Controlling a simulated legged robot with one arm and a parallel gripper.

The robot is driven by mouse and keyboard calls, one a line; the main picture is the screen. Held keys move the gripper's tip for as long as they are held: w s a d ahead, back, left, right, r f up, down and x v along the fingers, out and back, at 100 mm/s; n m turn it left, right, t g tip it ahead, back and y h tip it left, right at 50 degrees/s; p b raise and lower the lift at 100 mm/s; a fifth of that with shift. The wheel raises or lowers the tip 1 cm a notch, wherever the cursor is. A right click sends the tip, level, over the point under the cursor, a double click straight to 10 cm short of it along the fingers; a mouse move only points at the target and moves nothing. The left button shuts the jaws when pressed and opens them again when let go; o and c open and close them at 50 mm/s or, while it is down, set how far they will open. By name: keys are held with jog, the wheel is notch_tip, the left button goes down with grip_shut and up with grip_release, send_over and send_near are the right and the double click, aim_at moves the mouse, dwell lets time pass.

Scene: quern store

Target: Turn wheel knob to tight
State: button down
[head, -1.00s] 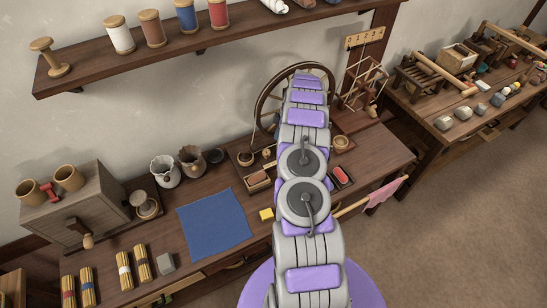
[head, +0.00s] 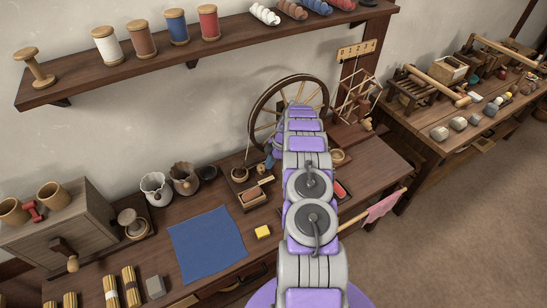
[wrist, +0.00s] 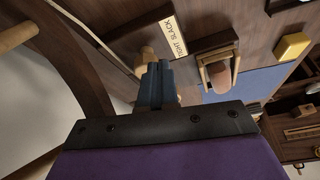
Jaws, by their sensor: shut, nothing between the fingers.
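The spinning wheel (head: 254,108) stands at the back of the bench, partly hidden behind my arm. Its rim (wrist: 92,72) also fills the left of the wrist view. A pale wooden knob (wrist: 147,54) shows just beyond my fingertips, partly hidden by them. A label reading TIGHT and SLACK (wrist: 174,37) lies beside the knob. My gripper (wrist: 157,72) has its blue-grey fingers together with nothing between them, close to the knob; I cannot tell whether they touch it. In the head view the gripper (head: 270,163) shows just left of my arm, over the wheel's base.
A wooden holder with a reddish piece (wrist: 220,75) sits near the label. A yellow block (head: 263,232) and a blue cloth (head: 207,245) lie on the bench. Jugs (head: 156,188) stand further left. A pink cloth (head: 384,207) hangs on a rod at right.

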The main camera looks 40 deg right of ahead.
jog(key=shift+x, duration=0.85)
